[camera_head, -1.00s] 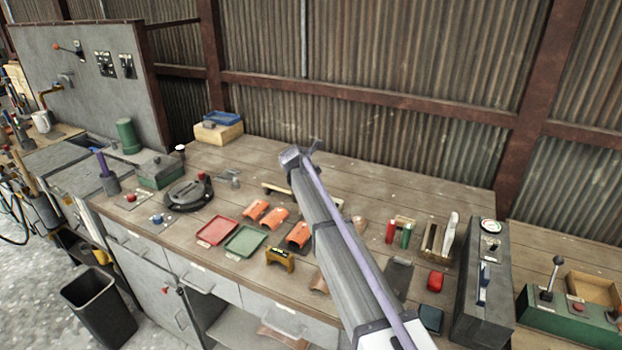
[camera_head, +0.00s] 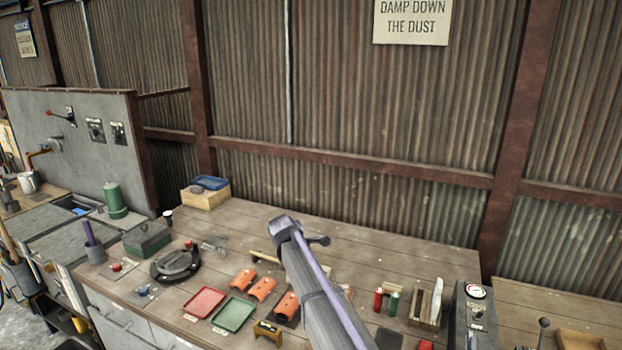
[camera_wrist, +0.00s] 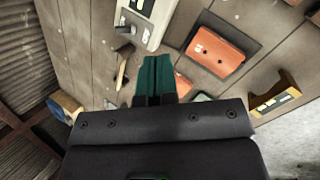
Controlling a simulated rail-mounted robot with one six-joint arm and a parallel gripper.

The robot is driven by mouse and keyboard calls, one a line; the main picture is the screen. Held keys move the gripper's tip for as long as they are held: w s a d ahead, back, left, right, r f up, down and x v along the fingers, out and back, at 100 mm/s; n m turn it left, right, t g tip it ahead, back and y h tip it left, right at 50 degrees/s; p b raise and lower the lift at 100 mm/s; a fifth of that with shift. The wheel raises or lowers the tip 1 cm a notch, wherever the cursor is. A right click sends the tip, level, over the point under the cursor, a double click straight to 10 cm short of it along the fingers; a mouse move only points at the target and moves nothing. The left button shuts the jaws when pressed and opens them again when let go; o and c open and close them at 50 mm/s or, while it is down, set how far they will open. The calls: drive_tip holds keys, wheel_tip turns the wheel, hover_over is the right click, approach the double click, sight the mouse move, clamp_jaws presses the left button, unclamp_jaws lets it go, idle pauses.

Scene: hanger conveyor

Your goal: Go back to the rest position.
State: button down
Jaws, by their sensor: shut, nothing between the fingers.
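My gripper (camera_wrist: 155,78) shows in the wrist view as two dark green fingers pressed together with nothing between them. It is above the wooden bench (camera_head: 400,259). In the wrist view an orange curved tile (camera_wrist: 218,52) lies on a dark plate to the right of the fingers. In the head view my arm reaches up over the bench from the bottom edge, and the fingers cannot be made out there.
On the bench are a red tray (camera_head: 204,302), a green tray (camera_head: 234,314), several orange tiles (camera_head: 262,288), a round black device (camera_head: 176,263) and a yellow block (camera_head: 267,331). A grey box with a gauge (camera_head: 472,315) stands right. A corrugated wall (camera_head: 370,110) closes the back.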

drive_tip(key=s+d+f+m+g+y, duration=0.1)
drive_tip(key=s+d+m, duration=0.5)
drive_tip(key=s, duration=0.6)
drive_tip(key=s+d+f+m+g+y+b, duration=0.1)
drive_tip(key=s+d+m+g, duration=0.1)
drive_tip(key=s+d+m, duration=0.5)
drive_tip(key=s+d+f+m+g+b, duration=0.1)
drive_tip(key=s+d+m, duration=0.5)
drive_tip(key=s, duration=1.1)
drive_tip(key=d+f, duration=0.1)
drive_tip(key=d, duration=0.2)
drive_tip(key=shift+m+g+y, duration=0.3)
drive_tip(key=shift+g+y, duration=0.1)
drive_tip(key=shift+d, duration=0.1)
